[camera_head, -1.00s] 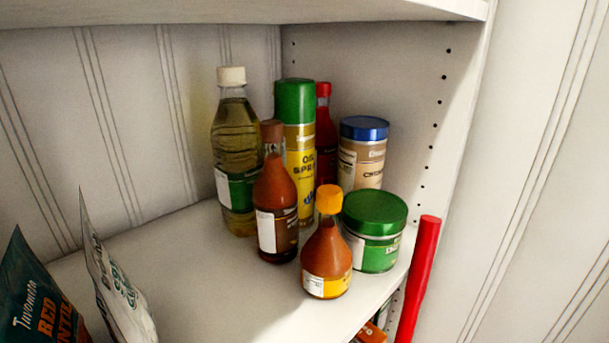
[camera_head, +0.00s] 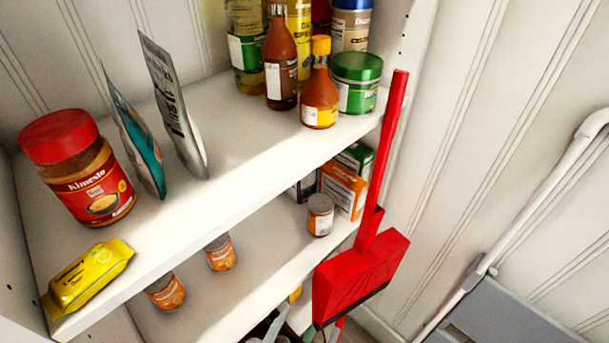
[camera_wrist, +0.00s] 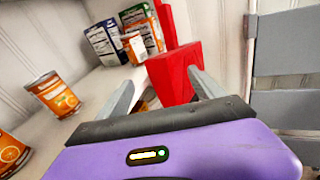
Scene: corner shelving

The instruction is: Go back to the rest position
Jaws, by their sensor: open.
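My gripper (camera_wrist: 160,98) shows in the wrist view with its two grey fingers spread apart and nothing held between them. It faces the lower shelf, with the red dustpan (camera_wrist: 172,75) just beyond the fingers. In the head view the red dustpan (camera_head: 360,272) hangs upright at the shelf's front right edge, its long handle rising past the upper shelf. Whether the fingers touch the dustpan cannot be told.
The upper shelf (camera_head: 235,165) bears a peanut butter jar (camera_head: 90,180), a yellow packet (camera_head: 88,280), two pouches and several bottles. The lower shelf (camera_head: 255,262) holds cans and boxes. A grey folded thing with a white frame (camera_head: 500,310) stands at the right.

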